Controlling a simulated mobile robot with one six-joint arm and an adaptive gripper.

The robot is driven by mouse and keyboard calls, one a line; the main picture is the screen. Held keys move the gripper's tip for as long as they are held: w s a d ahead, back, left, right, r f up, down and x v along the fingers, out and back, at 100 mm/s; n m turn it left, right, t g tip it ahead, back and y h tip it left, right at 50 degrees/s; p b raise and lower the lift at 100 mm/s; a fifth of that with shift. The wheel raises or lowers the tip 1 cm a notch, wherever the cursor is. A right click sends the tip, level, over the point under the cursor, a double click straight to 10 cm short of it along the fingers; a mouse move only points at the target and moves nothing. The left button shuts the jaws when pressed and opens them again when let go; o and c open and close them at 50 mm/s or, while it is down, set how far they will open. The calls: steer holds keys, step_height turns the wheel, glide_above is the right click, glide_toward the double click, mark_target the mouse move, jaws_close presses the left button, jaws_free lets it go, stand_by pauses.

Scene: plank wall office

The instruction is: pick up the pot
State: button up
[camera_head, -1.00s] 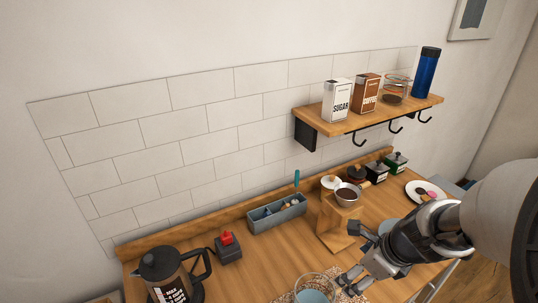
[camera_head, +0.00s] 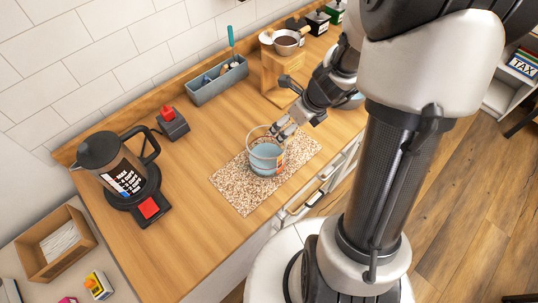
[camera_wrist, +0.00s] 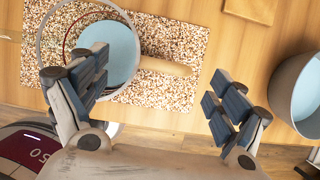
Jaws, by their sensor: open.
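A clear glass pot (camera_head: 265,160) holding something light blue stands on a speckled mat. In the wrist view the pot (camera_wrist: 112,50) is at upper left, and its light wooden handle (camera_wrist: 165,66) points right across the mat. My gripper (camera_head: 285,128) is at the pot's right far side in the head view. In the wrist view my gripper (camera_wrist: 155,100) is open, with one finger overlapping the pot's rim in the picture and the other well to the right. The handle's end lies between the fingers in the picture; I cannot tell the height gap. Nothing is held.
The speckled mat (camera_head: 235,190) lies on the wooden counter (camera_head: 185,190). A grey vessel (camera_wrist: 290,70) with light blue inside is at the right in the wrist view. A wooden stand (camera_head: 280,75) with a dark-filled bowl is behind my gripper. A black-lidded kettle (camera_head: 118,160) stands left.

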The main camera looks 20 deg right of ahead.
steer(key=b+x, duration=0.1)
steer(key=x, duration=0.1)
steer(key=b+x, duration=0.2)
steer(key=x, duration=0.1)
steer(key=shift+d+f+b, duration=0.35)
steer(key=shift+f, duration=0.05)
steer(key=shift+r, duration=0.1)
steer(key=shift+c, duration=0.5)
steer(key=c, duration=1.6)
steer(key=shift+c, duration=0.4)
steer(key=shift+r, duration=0.1)
